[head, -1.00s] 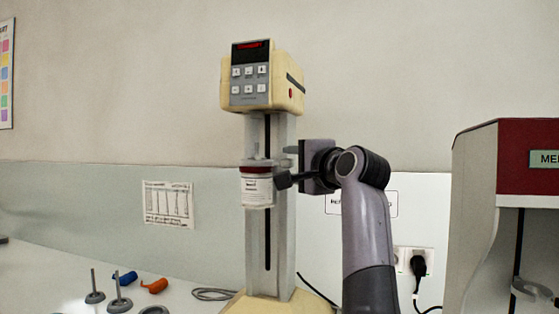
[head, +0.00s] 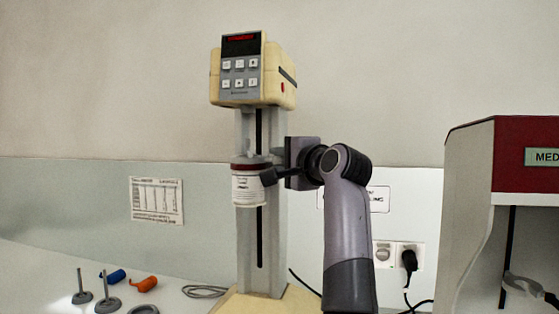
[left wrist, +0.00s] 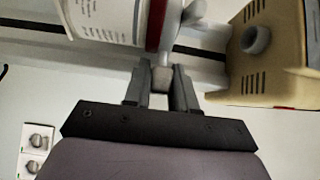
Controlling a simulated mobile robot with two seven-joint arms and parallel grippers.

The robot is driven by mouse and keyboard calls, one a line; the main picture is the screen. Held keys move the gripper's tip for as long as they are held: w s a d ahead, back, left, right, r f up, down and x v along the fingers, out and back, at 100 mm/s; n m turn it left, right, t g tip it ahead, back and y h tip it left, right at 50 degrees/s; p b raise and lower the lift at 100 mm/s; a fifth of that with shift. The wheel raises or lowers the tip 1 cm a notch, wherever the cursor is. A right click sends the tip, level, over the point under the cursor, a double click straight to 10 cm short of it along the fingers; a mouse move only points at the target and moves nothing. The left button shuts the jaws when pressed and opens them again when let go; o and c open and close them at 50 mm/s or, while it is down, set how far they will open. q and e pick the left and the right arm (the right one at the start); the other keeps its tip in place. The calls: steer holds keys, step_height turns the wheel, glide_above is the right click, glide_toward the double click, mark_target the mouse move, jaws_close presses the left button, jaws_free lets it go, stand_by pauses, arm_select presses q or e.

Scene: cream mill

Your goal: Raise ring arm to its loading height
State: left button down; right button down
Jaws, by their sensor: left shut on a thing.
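The cream mill (head: 252,88) has a cream head with a red display and buttons on a pale slotted column (head: 273,225). A white labelled jar with a dark red band (head: 249,189) is at mid-column, upright, and also shows in the left wrist view (left wrist: 100,18). My left gripper (head: 273,177) is beside the jar's right side, below the mill head. In the left wrist view my left gripper (left wrist: 162,88) is shut on a small grey end piece of the ring arm (left wrist: 161,77). Most of the ring arm is hidden by the jar and gripper. My right gripper is not in view.
A second machine with a dark red top (head: 495,158) stands at right. Grey stands (head: 107,302), a blue piece (head: 115,276) and an orange piece (head: 145,284) lie on the left bench. A plug and cable (head: 409,262) are at the wall behind my arm.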

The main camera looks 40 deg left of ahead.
arm_select(q)
step_height(320, 180, up, 4)
steer(key=shift+r+p, duration=0.15)
steer(key=shift+p, duration=0.9)
steer(key=c, duration=1)
jaws_free()
steer(key=shift+s+a, duration=0.1)
steer(key=shift+f, duration=0.35)
